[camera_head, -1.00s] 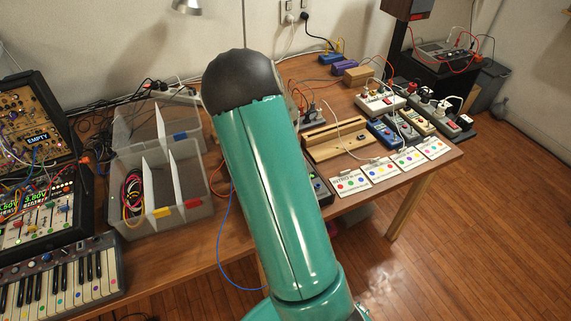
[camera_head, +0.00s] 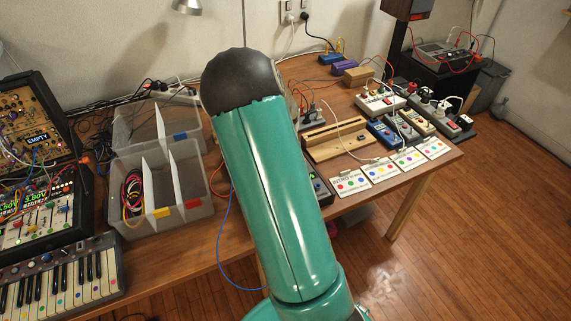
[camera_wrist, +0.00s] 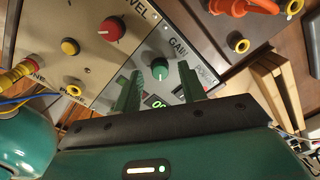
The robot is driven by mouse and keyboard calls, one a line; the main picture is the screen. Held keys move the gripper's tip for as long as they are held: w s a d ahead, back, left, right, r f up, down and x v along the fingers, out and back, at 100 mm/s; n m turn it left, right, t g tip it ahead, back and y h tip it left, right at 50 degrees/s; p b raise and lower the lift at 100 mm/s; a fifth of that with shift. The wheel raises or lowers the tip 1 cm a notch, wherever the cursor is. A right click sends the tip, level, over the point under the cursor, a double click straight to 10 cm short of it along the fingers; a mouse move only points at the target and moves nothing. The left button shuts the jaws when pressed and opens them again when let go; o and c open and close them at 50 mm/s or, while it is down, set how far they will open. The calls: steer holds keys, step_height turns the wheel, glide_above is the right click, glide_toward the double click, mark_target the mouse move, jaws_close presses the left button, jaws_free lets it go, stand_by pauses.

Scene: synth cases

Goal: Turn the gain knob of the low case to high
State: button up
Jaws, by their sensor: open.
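The gain knob (camera_wrist: 160,69) is a small green knob on a light grey panel, beside the printed word GAIN, in the wrist view. The panel of the low case (camera_wrist: 150,52) also carries a green-lit display, partly covered by my gripper. My gripper (camera_wrist: 159,73) is open, its two green fingers one on each side of the knob with a gap showing. I cannot tell whether the fingertips reach down around the knob, nor read its pointer setting. In the head view my arm hides the gripper and most of the low case; a dark edge (camera_head: 322,190) shows beside the arm.
In the wrist view a neighbouring panel holds a red knob (camera_wrist: 112,28) marked LEVEL and a yellow knob (camera_wrist: 69,47). Yellow and orange plugs (camera_wrist: 240,7) stand close by. In the head view a divided plastic box (camera_head: 160,190) and a keyboard (camera_head: 62,275) are at left.

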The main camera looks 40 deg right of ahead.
step_height(320, 180, up, 13)
steer(key=shift+a, duration=0.15)
steer(key=shift+s, duration=0.25)
stand_by(0.5)
